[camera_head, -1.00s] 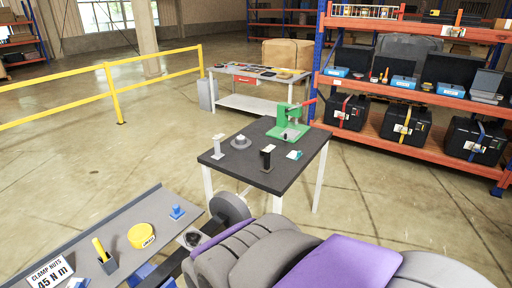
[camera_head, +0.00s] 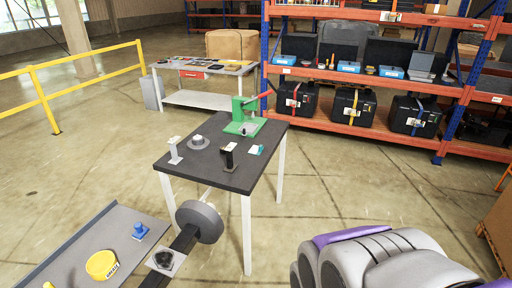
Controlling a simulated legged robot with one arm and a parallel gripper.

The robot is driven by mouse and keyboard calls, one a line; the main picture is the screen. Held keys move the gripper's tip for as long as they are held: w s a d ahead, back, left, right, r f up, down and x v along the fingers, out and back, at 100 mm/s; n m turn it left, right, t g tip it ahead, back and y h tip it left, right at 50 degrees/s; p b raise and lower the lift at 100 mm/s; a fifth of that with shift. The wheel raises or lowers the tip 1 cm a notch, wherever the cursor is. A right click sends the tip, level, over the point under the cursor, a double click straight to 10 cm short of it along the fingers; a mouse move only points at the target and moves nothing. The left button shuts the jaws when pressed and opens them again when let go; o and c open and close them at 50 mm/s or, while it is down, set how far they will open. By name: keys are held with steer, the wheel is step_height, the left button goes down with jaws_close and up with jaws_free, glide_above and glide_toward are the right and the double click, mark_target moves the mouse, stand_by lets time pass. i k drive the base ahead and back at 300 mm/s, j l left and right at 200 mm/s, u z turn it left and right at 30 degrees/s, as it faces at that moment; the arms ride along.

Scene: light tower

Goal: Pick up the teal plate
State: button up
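A small teal piece (camera_head: 257,149), which looks like the teal plate, lies on the right side of the dark-topped table (camera_head: 222,176). It is small in view, with a pale patch on it. A black upright block (camera_head: 228,157) stands just left of it. The grey and purple rounded parts at the lower right look like my own body or arm. My gripper's fingers do not show.
A green press (camera_head: 242,117) with a red handle stands at the table's back. A grey round piece (camera_head: 198,145) and a pale post (camera_head: 174,150) stand left. A grey wheel-like disc (camera_head: 200,221) is before the table. Orange shelving (camera_head: 360,75) is behind.

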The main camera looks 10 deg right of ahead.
mark_target(255, 149)
steer(key=z, duration=0.2)
steer(key=i+l, duration=0.4)
steer(key=i+l+u, duration=0.15)
steer(key=i+l, duration=0.6)
steer(key=i+l+u, duration=0.1)
steer(key=i+l, duration=0.25)
steer(key=l, duration=0.15)
steer(key=i+l+u, duration=0.1)
steer(key=i+l, duration=0.25)
steer(key=l, duration=0.15)
steer(key=i+l, duration=0.35)
steer(key=l, duration=0.15)
steer(key=i+l+u, duration=0.15)
steer(key=i+l, duration=0.2)
steer(key=l, duration=0.1)
